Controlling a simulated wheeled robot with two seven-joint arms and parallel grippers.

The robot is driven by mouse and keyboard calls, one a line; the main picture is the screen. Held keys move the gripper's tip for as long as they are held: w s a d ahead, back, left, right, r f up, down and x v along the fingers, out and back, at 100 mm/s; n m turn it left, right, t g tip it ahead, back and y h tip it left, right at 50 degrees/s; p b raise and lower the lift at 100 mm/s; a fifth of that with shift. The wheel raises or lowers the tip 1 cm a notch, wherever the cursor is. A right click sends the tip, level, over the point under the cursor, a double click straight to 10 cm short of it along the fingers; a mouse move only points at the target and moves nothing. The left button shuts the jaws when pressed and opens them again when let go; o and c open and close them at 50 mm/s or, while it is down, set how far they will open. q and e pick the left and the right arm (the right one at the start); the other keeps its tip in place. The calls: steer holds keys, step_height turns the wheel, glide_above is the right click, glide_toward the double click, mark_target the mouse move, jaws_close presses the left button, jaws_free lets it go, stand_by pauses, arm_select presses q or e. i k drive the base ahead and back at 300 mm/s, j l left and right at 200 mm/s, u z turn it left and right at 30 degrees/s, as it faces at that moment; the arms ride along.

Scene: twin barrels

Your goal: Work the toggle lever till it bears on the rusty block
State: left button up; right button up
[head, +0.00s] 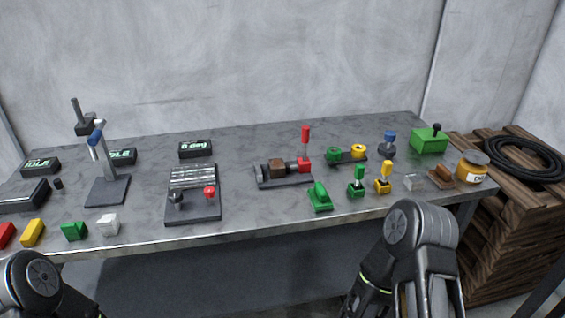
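The toggle lever (305,140) has a red handle and stands upright at the right end of a dark fixture (285,183) near the middle of the table. The rusty block (277,168) is brown and sits on this fixture, just left of the lever's red base (303,165). A grey upright stop is at the fixture's left end. Whether the lever's tip touches the block is too small to tell. Only dark links of my two arms show at the bottom left and bottom right. Neither gripper is in view.
A dark plate (194,212) with a ridged panel and red knob lies left of the fixture. A green handled piece (319,197) stands at its front right, and green and yellow knobs (346,153) behind right. A blue-handled stand (107,190) is further left.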

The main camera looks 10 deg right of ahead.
mark_target(305, 129)
steer(key=l+z, duration=0.3)
steer(key=l, duration=0.65)
steer(key=l+z, duration=0.35)
steer(key=l, duration=0.65)
